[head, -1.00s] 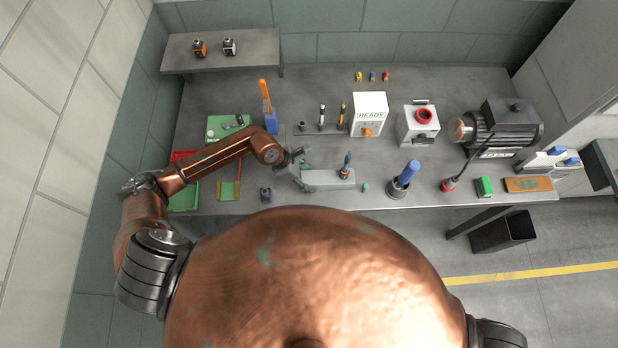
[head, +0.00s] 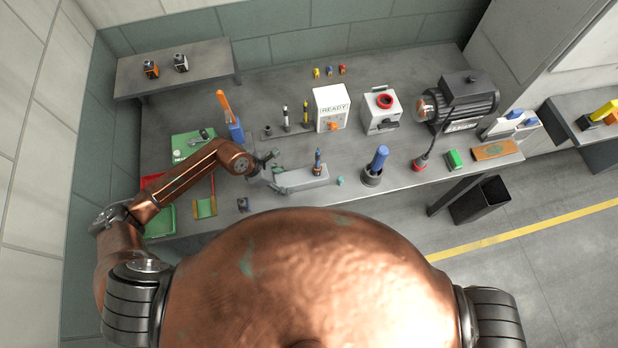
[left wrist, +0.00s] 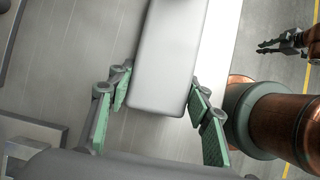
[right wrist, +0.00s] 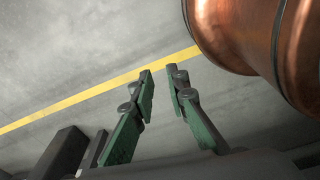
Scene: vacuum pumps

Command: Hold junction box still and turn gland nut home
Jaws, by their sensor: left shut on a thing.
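A long grey box, which looks like the junction box (head: 303,180), lies near the bench's front edge. It also shows in the left wrist view (left wrist: 170,55). My left gripper (head: 270,172) is shut on its left end, with a green pad (left wrist: 194,108) on either side. An upright blue and brown piece (head: 318,160) stands at the box's right part; I cannot tell whether it is the gland with its nut. A small teal piece (head: 340,181) lies just right of the box. My right gripper (right wrist: 160,78) is open and empty over the floor, away from the bench.
A white READY box (head: 331,108), a switch box with a red knob (head: 381,112) and a dark motor (head: 460,100) stand behind. A blue-handled piece in a dark holder (head: 376,168) stands right of the box. Green trays (head: 160,222) lie left. A bin (head: 481,200) stands on the floor.

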